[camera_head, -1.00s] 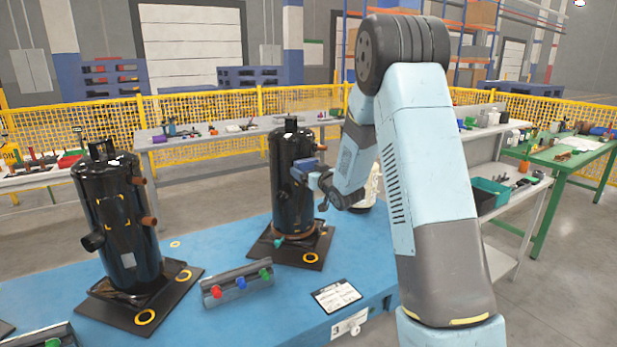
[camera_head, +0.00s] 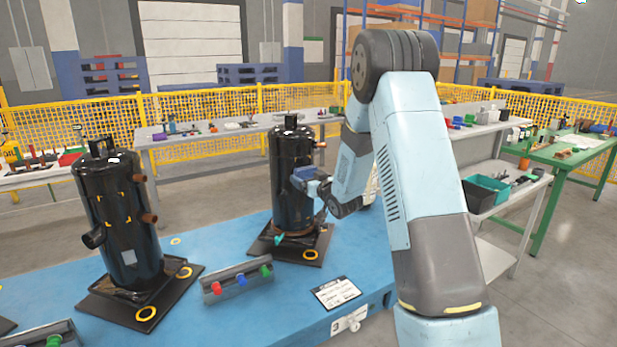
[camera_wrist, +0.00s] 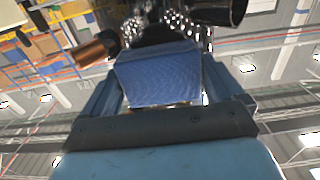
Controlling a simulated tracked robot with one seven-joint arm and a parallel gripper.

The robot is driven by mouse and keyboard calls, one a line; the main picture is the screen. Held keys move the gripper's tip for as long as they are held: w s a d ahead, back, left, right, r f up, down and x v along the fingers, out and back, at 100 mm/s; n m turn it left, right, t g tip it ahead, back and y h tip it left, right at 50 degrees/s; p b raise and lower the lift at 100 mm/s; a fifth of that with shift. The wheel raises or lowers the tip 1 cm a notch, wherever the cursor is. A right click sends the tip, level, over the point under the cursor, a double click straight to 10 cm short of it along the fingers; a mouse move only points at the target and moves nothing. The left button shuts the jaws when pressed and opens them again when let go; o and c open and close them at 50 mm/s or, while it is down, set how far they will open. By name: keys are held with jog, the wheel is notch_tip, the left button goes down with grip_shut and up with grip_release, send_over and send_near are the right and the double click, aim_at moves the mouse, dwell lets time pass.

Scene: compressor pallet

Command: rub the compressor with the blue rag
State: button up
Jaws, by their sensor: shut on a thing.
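A black cylindrical compressor (camera_head: 285,185) stands upright on a dark base plate on the blue pallet (camera_head: 215,320), in the middle of the head view. My gripper (camera_head: 312,181) is at its right side, at about mid-height. In the wrist view my gripper (camera_wrist: 160,95) is shut on the blue rag (camera_wrist: 158,75), which spans between the fingers. The dark compressor body (camera_wrist: 160,28) and a copper stub (camera_wrist: 95,48) show just beyond the rag. The rag looks against or very close to the compressor; I cannot tell if it touches.
A second black compressor (camera_head: 118,220) stands at the left of the pallet. A rack with red, blue and green caps (camera_head: 237,281) and a label card (camera_head: 336,292) lie in front. Benches and a yellow fence (camera_head: 210,105) stand behind; a green table (camera_head: 570,150) is at right.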

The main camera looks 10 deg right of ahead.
jog(key=shift+a+f, duration=0.1)
jog(key=shift+a, duration=0.05)
jog(key=shift+v, duration=2.9)
jog(key=v, duration=0.3)
